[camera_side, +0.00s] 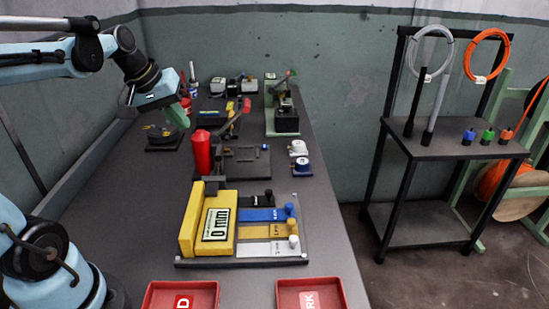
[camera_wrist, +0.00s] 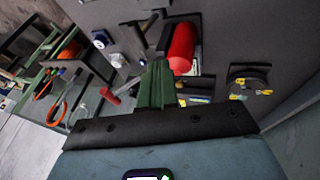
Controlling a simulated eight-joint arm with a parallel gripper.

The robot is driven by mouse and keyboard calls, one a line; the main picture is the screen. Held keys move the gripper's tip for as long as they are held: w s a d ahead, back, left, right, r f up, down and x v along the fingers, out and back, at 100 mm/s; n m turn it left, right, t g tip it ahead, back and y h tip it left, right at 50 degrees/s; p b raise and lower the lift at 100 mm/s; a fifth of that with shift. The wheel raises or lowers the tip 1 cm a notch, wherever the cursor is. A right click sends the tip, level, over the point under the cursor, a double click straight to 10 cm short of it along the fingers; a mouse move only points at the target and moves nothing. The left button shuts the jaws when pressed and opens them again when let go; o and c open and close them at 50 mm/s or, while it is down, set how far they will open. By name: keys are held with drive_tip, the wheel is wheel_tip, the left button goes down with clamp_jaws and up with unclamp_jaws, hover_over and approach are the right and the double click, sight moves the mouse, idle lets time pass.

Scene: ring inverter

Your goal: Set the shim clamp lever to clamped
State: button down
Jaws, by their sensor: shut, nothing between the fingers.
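My gripper (camera_side: 178,116), with green fingers, hangs over the left side of the bench, clear of the levers. In the wrist view its fingers (camera_wrist: 156,84) are together with nothing between them. A dark lever with a red grip (camera_side: 245,105) slants up to the right from beside a red cylinder (camera_side: 202,153). A red-tipped handle (camera_wrist: 110,96) also shows in the wrist view, left of the fingers.
A yellow block (camera_side: 187,222) with a 0 mm display and several coloured shims stands in front. Two red trays (camera_side: 181,296) sit at the near edge. A black stand (camera_side: 163,136) with a dark round tool lies below my gripper. A shelf (camera_side: 455,146) stands right.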

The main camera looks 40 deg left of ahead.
sight(217, 165)
drive_tip(key=shift+w+d+f, duration=0.4)
drive_tip(key=shift+w+f, duration=0.4)
drive_tip(key=shift+f, duration=0.35)
drive_tip(key=shift+w+d+f, duration=0.4)
drive_tip(key=shift+w+f, duration=0.35)
drive_tip(key=shift+f, duration=0.35)
drive_tip(key=shift+w+d+f, duration=0.4)
drive_tip(key=shift+w+f, duration=0.4)
drive_tip(key=shift+f, duration=0.35)
drive_tip(key=shift+w+d, duration=0.1)
drive_tip(key=shift+w+d, duration=0.15)
